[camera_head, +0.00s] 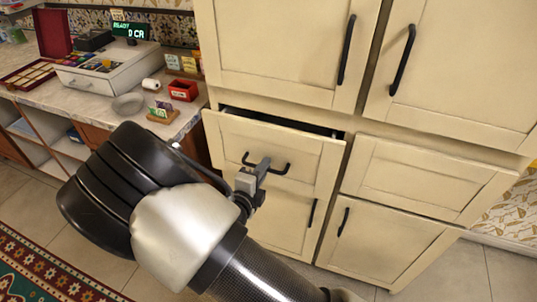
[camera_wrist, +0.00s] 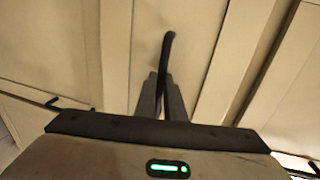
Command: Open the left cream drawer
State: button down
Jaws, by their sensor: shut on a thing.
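The left cream drawer (camera_head: 312,160) is in the middle of the head view. It stands partly out of the cabinet, with a narrow dark gap along its top edge. Its black bar handle (camera_head: 281,172) runs across the front. My gripper (camera_head: 262,168) is shut on this handle near its middle. In the wrist view, both fingers of my gripper (camera_wrist: 162,88) close around the black handle (camera_wrist: 167,52), which runs up between them. The inside of the drawer is mostly hidden.
Cream cabinet doors (camera_head: 285,45) with black handles are above. A closed cream drawer (camera_head: 425,180) is at the right, with doors below. At the left, a counter (camera_head: 25,72) carries a cash register (camera_head: 105,70), a grey bowl (camera_head: 127,104) and a red box (camera_head: 183,91). A patterned rug (camera_head: 40,270) lies on the tiled floor.

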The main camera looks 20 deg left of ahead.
jog(key=f+p+v, duration=0.2)
jog(key=v, duration=1.1)
jog(key=s+f+p+v, duration=0.1)
jog(key=f+p+v, duration=0.2)
jog(key=v, duration=1.1)
jog(key=shift+f+p, duration=0.25)
jog(key=shift+p, duration=0.05)
jog(key=shift+d, duration=0.1)
jog(key=c, duration=1.8)
grip_release()
jog(key=shift+c, duration=0.2)
jog(key=shift+s, duration=0.15)
